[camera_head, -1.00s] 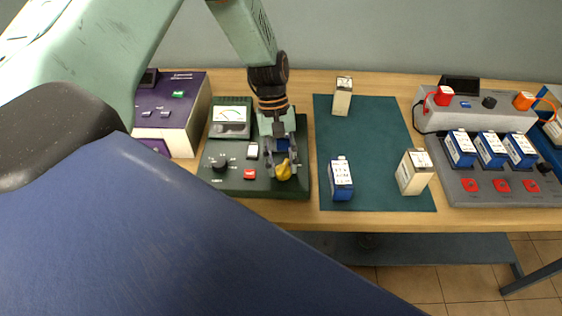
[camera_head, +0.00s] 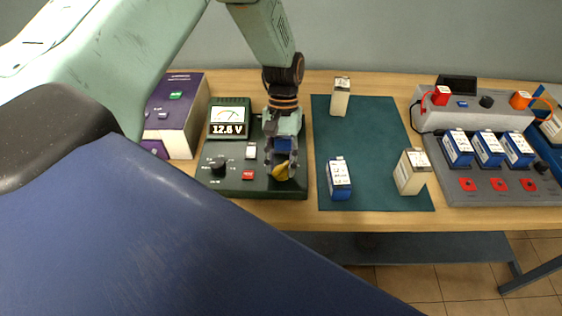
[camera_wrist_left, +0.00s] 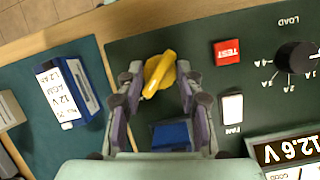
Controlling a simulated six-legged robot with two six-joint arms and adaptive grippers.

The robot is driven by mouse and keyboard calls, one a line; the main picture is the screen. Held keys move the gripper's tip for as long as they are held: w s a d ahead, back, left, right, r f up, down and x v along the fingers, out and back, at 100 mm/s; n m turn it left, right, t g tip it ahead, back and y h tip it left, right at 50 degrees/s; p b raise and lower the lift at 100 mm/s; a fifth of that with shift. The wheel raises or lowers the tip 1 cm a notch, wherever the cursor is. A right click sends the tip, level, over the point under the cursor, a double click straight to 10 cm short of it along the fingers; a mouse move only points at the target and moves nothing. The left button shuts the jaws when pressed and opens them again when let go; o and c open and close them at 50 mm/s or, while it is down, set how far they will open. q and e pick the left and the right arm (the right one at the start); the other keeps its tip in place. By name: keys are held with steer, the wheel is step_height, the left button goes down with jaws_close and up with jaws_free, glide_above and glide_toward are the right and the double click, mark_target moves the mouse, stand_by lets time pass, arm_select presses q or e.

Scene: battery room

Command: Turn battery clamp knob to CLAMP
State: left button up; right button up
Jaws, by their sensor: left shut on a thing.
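The yellow clamp knob (camera_head: 283,174) sits at the front right of the dark green tester (camera_head: 232,186). My left gripper (camera_head: 281,165) points down over it, shut on the knob. In the left wrist view the knob (camera_wrist_left: 158,74) lies between the two fingers (camera_wrist_left: 160,78), its handle slanting. A blue battery (camera_wrist_left: 171,135) sits in the tester just behind the knob, partly hidden by the gripper. The tester's display (camera_head: 228,129) is lit and reads 12.6 V. Any CLAMP lettering by the knob is hidden or too small to read. My right gripper is not in view.
The tester also has a black LOAD dial (camera_wrist_left: 295,56), a red TEST button (camera_wrist_left: 227,52) and a white switch (camera_wrist_left: 232,107). A teal mat (camera_head: 374,150) with several batteries lies to the right. A purple-topped device (camera_head: 175,115) stands left; a grey charger (camera_head: 490,191) stands far right.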

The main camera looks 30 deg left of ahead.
arm_select(q)
steer(key=o, duration=1.2)
steer(key=shift+w+f, duration=0.1)
steer(key=shift+w, duration=0.05)
steer(key=shift+c, duration=0.2)
steer(key=shift+r, duration=0.2)
steer(key=v, duration=1.1)
steer(key=shift+r, duration=0.35)
steer(key=shift+a, duration=0.1)
